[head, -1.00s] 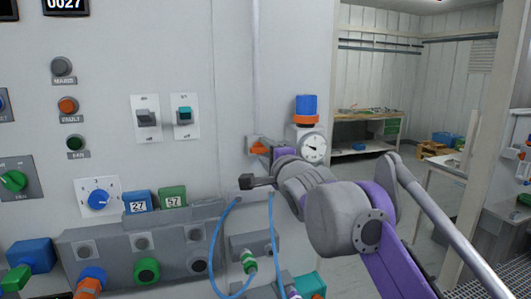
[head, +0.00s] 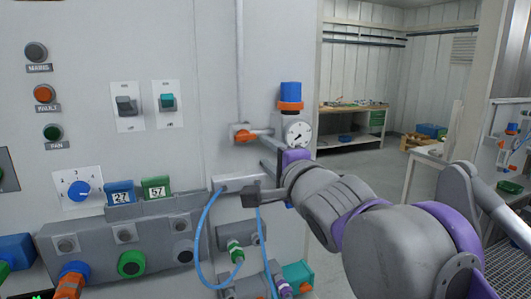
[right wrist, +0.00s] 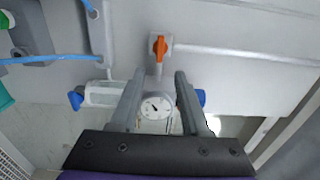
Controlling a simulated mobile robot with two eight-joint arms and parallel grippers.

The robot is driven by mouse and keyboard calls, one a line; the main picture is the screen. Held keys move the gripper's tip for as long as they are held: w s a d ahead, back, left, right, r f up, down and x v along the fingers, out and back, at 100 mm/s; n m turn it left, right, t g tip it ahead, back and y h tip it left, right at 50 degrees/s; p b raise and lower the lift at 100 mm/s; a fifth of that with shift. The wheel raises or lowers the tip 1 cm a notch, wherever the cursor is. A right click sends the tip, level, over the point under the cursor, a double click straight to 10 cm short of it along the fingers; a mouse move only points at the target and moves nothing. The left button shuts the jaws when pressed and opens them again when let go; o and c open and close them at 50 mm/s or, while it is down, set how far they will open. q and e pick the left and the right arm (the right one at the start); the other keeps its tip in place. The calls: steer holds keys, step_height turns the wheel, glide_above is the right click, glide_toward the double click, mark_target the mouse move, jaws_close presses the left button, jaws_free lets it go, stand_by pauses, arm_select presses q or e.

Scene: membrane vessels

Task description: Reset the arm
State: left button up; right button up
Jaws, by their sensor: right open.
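My right arm comes in from the right in the head view. Its right gripper (head: 268,156) is in front of the grey panel, just below and left of the pressure gauge (head: 298,134). In the right wrist view the two fingers of the right gripper (right wrist: 161,76) stand apart, with nothing held between them. The round white gauge (right wrist: 156,107) shows in the gap, beyond the fingers. An orange valve handle (right wrist: 160,47) lies past the fingertips. My left gripper is in neither view.
The panel carries switches, a blue knob (head: 78,191) and blue and green number tags. A blue hose (head: 197,240) loops below the gripper. A blue-and-orange cap (head: 290,96) tops the gauge. Open floor and a workbench (head: 350,122) lie behind, right.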

steer(key=s+d+f+n+g+h+p, duration=0.25)
steer(key=s+d+f, duration=0.2)
steer(key=f, duration=0.75)
steer(key=s+d+f+n+g+h+p, duration=0.2)
steer(key=s+d+f+n+g+h, duration=0.3)
steer(key=f, duration=0.6)
steer(key=s+d+f+n+g+y+p, duration=0.2)
steer(key=s+d+f+n+g, duration=0.2)
steer(key=s+f, duration=1.2)
step_height(320, 180, down, 4)
steer(key=n, duration=0.3)
steer(key=shift+s+p, duration=0.3)
steer(key=shift+s, duration=0.1)
steer(key=shift+d, duration=0.1)
